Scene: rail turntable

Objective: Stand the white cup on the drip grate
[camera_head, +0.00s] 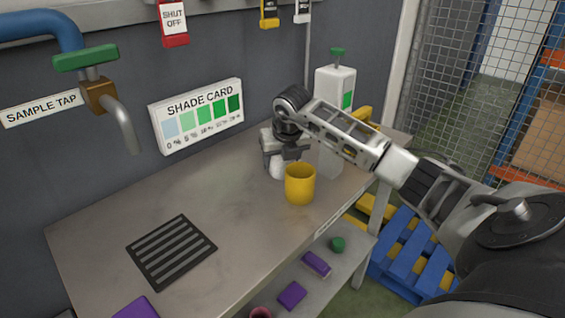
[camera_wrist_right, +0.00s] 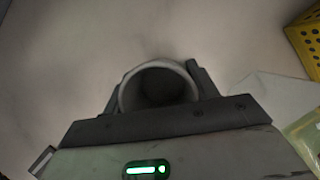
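The white cup (camera_head: 277,169) shows in part below my right gripper (camera_head: 284,152) on the far part of the bench. In the right wrist view, the cup (camera_wrist_right: 158,88) sits between the two fingers of the right gripper (camera_wrist_right: 155,100), with no clear gap on either side. The gripper looks shut on it. I cannot tell if the cup's base touches the bench. The dark slatted drip grate (camera_head: 171,251) lies bare on the near left of the bench. My left gripper is not in view.
A yellow cup (camera_head: 300,184) stands just in front of the white cup. A white dispenser (camera_head: 335,90) with a green top is behind my right arm. The sample tap (camera_head: 103,95) projects from the wall at left. The bench (camera_head: 225,215) between grate and yellow cup is clear.

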